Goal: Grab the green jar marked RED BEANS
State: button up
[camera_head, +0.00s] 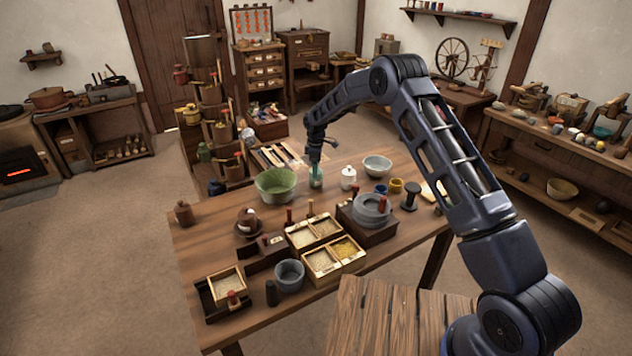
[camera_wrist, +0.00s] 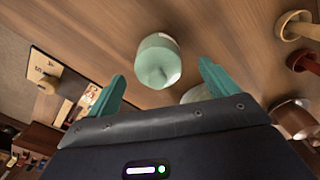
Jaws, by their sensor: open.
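A small green jar (camera_head: 316,178) stands upright on the wooden table, just right of a larger green bowl (camera_head: 276,183). No lettering on it can be read. My gripper (camera_head: 315,161) is right above or at the jar in the head view, its fingers hard to make out there. In the wrist view the pale green jar (camera_wrist: 158,60) lies ahead, between the directions of the two teal fingers. My gripper (camera_wrist: 160,82) is open there, and neither finger visibly touches the jar. A pale round thing (camera_wrist: 195,94) is partly hidden behind the gripper body.
A white lidded jar (camera_head: 348,178) and a pale bowl (camera_head: 377,165) stand close on the jar's right. A quern (camera_head: 371,210) and grain boxes (camera_head: 335,262) fill the front.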

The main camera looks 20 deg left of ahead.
jog(key=shift+w+f, duration=0.15)
jog(key=shift+f, duration=2.4)
jog(key=shift+r, duration=0.1)
jog(key=c, duration=1.3)
